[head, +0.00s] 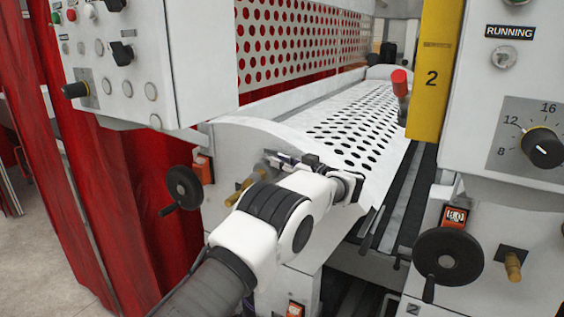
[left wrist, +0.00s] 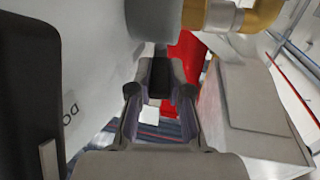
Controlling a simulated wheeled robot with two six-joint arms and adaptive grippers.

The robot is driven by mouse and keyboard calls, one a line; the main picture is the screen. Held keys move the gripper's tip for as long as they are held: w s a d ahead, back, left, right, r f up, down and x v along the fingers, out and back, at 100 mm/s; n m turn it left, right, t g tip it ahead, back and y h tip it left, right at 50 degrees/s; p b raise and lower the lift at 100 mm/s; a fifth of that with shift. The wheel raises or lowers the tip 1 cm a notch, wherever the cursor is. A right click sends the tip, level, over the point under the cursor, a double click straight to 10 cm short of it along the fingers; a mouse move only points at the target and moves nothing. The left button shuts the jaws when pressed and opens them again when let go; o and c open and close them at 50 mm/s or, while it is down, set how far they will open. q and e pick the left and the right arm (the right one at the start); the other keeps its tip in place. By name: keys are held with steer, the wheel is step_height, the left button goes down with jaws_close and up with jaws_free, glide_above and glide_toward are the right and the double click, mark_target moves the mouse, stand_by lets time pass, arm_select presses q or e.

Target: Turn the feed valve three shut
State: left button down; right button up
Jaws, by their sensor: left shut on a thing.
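My left gripper (head: 275,159) is at the end face of the white machine side, just above a brass valve fitting (head: 245,189). It is shut on a small part of the valve, seemingly its handle, which the fingers mostly hide. In the left wrist view my left gripper (left wrist: 160,90) shows its two fingers close together, with a dark block between them. A brass pipe piece (left wrist: 235,14) and a grey rounded body sit just above the fingers there. No number for this valve is readable. My right gripper is not in view.
A black handwheel (head: 183,188) is left of the brass fitting. A switch panel (head: 110,50) overhangs at upper left. Another handwheel (head: 448,256) and brass fitting (head: 513,264) are at right. A red-tipped lever (head: 400,83) stands by the yellow plate (head: 432,75).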

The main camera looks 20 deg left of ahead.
arm_select(q)
steer(key=shift+w+n+g, duration=0.3)
steer(key=shift+n+g, duration=0.3)
steer(key=shift+g, duration=0.3)
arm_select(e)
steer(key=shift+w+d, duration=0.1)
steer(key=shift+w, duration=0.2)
arm_select(q)
steer(key=c, duration=1.1)
jaws_free()
steer(key=shift+a, duration=0.2)
steer(key=shift+m+t, duration=0.3)
steer(key=shift+t, duration=0.1)
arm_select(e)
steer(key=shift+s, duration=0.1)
